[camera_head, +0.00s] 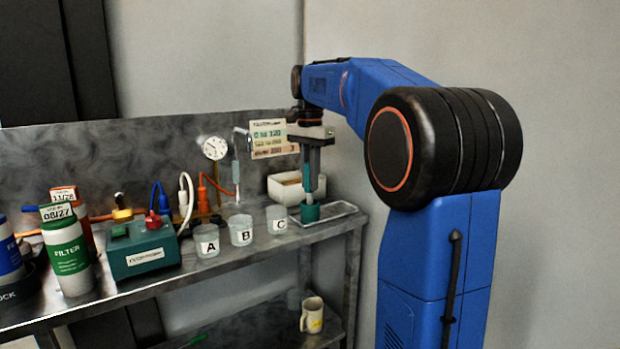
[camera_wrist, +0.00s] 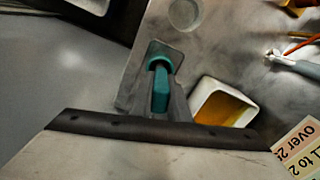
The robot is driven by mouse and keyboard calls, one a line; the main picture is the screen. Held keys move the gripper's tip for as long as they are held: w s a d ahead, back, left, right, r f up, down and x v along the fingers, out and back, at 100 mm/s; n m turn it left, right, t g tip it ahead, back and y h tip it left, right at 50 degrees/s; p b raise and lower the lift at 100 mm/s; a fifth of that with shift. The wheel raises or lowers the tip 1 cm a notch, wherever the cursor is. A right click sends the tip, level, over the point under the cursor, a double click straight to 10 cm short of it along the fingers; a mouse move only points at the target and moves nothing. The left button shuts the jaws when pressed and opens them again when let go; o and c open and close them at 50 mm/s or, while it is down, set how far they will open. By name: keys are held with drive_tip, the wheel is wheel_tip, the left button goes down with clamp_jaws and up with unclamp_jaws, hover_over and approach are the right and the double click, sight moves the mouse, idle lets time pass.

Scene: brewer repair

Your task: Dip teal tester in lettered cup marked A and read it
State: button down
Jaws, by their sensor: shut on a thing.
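My gripper (camera_head: 310,188) points down over the grey tray at the right end of the bench. It is shut on the teal tester, whose teal grip (camera_wrist: 160,90) shows between the fingers in the wrist view. A teal base or holder (camera_head: 310,213) is directly below the fingers; I cannot tell whether the tester still touches it. The clear cup marked A (camera_head: 207,243) stands left of my gripper, beyond cup B (camera_head: 241,231) and cup C (camera_head: 277,220). A colour chart (camera_head: 268,138) with printed number ranges stands behind; its corner shows in the wrist view (camera_wrist: 300,150).
A white box (camera_head: 285,190) with yellow contents stands close behind my gripper. A teal device (camera_head: 142,250) with coloured cables is left of cup A. Filter canisters (camera_head: 67,255) are farther left. A mug (camera_head: 312,316) is on the lower shelf.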

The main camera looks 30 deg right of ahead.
drive_tip(key=shift+f, duration=0.3)
idle(0.4)
drive_tip(key=c, duration=1.6)
unclamp_jaws()
drive_tip(key=shift+o, duration=0.6)
drive_tip(key=o, duration=0.4)
drive_tip(key=shift+o, duration=0.2)
drive_tip(key=shift+r, duration=3.5)
